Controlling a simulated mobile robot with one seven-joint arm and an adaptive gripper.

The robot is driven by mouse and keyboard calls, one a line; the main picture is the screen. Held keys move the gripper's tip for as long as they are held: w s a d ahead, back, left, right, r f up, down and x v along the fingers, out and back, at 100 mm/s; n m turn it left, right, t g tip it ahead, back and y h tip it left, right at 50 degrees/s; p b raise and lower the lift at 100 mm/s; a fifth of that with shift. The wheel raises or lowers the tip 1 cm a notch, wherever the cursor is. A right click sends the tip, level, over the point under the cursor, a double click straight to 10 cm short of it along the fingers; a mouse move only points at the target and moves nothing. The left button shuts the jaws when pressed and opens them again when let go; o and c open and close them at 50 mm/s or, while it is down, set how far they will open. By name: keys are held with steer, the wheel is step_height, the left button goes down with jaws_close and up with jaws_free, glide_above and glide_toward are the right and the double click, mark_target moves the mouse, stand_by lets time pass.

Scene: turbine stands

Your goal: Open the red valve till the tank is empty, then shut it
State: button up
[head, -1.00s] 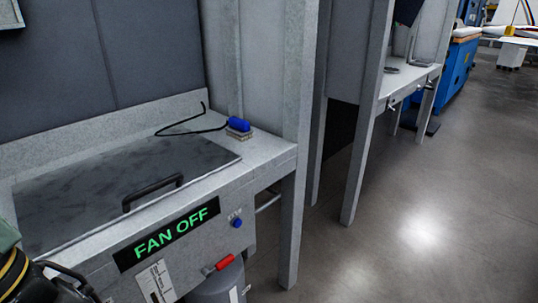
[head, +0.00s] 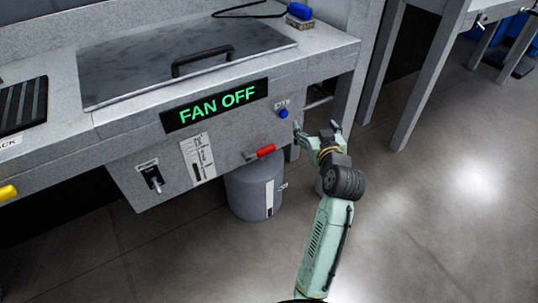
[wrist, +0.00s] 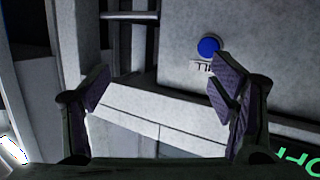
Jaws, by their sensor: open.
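The red valve handle (head: 266,151) sticks out level from the lower front of the grey metal stand, under the green FAN OFF display (head: 214,104). A grey cylindrical container (head: 243,192) stands on the floor below it. I cannot tell from the frames which part is the tank. My gripper (head: 316,127) is open and empty, to the right of the valve handle and apart from it, near a blue button (head: 283,113). In the wrist view my gripper (wrist: 162,85) shows both fingers spread, with the blue button (wrist: 208,46) beyond them. The red handle does not show there.
A scale plate (head: 198,158) and a toggle switch (head: 152,178) are left of the valve. A lid with a black handle (head: 203,60) covers part of the stand's top. A stand leg is behind my gripper. The floor (head: 420,220) on the right is clear.

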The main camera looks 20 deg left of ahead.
steer(key=s+a+f+n+g+y, duration=0.2)
steer(key=s+a+f+n+y, duration=0.15)
steer(key=f, duration=0.45)
steer(key=g+y, duration=0.1)
steer(key=y, duration=0.3)
glide_toward(268, 150)
steer(key=shift+n, duration=0.45)
steer(key=p+x, duration=0.2)
steer(key=x, duration=0.7)
steer(key=shift+w+a+p, duration=0.2)
steer(key=shift+a+p, duration=0.05)
steer(key=shift+p, duration=0.1)
steer(key=shift+c, duration=0.5)
steer(key=c, duration=1.6)
steer(key=shift+f, duration=0.1)
